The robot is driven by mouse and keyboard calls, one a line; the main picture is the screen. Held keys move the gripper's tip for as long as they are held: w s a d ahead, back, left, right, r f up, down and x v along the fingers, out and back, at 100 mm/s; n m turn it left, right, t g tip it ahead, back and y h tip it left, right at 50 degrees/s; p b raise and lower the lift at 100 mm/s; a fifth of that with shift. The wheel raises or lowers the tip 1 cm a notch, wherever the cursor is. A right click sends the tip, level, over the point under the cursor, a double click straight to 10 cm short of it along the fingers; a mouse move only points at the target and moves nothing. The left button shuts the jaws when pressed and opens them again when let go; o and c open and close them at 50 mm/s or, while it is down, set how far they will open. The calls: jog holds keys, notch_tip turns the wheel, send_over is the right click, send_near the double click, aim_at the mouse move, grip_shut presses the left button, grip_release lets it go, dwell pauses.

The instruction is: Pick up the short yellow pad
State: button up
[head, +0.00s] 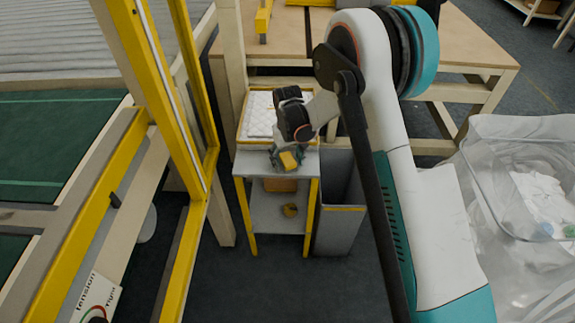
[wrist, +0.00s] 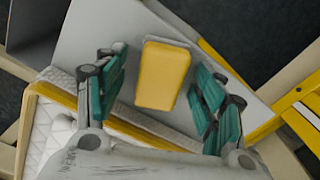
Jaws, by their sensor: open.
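The short yellow pad (wrist: 163,75) shows in the wrist view as a small yellow block with rounded edges, on or just above the grey top of a small stand. In the head view the yellow pad (head: 289,160) shows at my gripper's tip, partly covered by it. My gripper (wrist: 160,98) is open, with one green-padded finger on each side of the pad. Gaps show between the pad and both fingers. In the head view my gripper (head: 286,157) hangs over the front part of the stand's top. I cannot tell its exact height over the pad.
The stand's grey top (head: 250,163) has yellow legs. A white quilted stack in a yellow-edged tray (head: 260,112) sits behind my gripper. A grey bin (head: 338,200) stands to the right. A yellow frame (head: 172,100) rises at left.

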aim_at(288, 159)
jog(key=c, duration=1.3)
jog(key=shift+o, duration=0.2)
jog(key=shift+r, duration=0.15)
notch_tip(288, 159, up, 20)
jog(key=p, duration=0.6)
jog(key=shift+p, duration=0.35)
jog(key=o, duration=0.5)
jog(key=shift+c, duration=1.4)
